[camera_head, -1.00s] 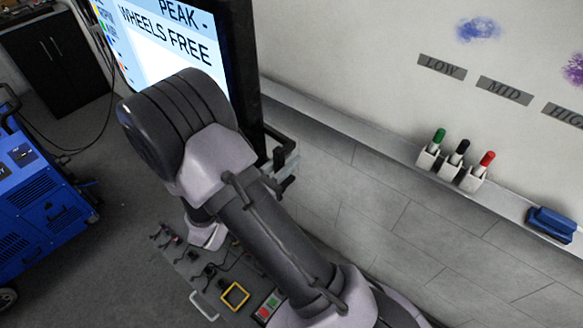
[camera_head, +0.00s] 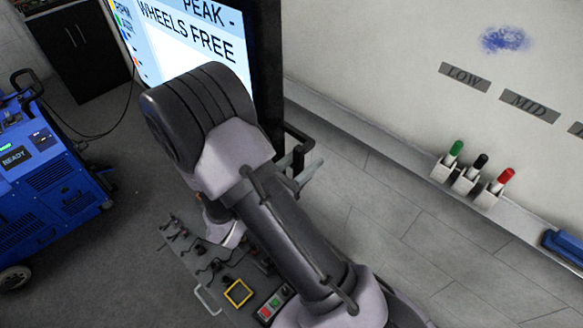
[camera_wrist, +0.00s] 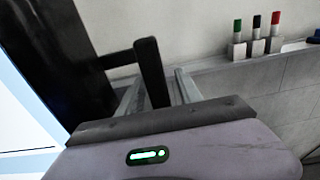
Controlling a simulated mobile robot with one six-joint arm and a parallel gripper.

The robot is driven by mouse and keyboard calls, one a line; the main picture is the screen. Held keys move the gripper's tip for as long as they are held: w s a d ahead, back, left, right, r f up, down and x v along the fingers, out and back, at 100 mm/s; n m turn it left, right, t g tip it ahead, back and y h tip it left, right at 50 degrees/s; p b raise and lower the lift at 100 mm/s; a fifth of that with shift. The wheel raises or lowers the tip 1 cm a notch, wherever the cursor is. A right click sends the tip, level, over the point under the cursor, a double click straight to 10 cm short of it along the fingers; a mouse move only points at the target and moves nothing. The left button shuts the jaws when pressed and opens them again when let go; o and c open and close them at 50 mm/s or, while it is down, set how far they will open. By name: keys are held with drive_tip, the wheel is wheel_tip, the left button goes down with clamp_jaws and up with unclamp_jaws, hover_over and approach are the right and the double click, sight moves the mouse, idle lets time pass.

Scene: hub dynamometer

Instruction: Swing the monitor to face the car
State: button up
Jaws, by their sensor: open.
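The monitor's lit screen (camera_head: 190,45), reading "PEAK - WHEELS FREE", is at the top of the head view, with a thick black side edge (camera_head: 268,75). In the wrist view its black frame (camera_wrist: 55,50) and a bright strip of screen (camera_wrist: 20,115) are at the left. A black bar handle (camera_wrist: 151,72) sticks out from that frame. My gripper (camera_wrist: 158,92) is open, with its grey fingers on either side of the handle. Contact is not clear. In the head view my arm hides most of the gripper beside the handle (camera_head: 298,132). No car shows.
A blue machine (camera_head: 45,180) on wheels stands at the left, a dark cabinet (camera_head: 72,50) behind it. A wall ledge (camera_head: 375,135) holds green, black and red markers (camera_head: 478,175). A panel with switches (camera_head: 225,275) lies below my arm. Grey floor is open between.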

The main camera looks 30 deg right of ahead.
drive_tip(key=p+v, duration=0.1)
drive_tip(key=v, duration=1.6)
drive_tip(key=shift+p, duration=0.3)
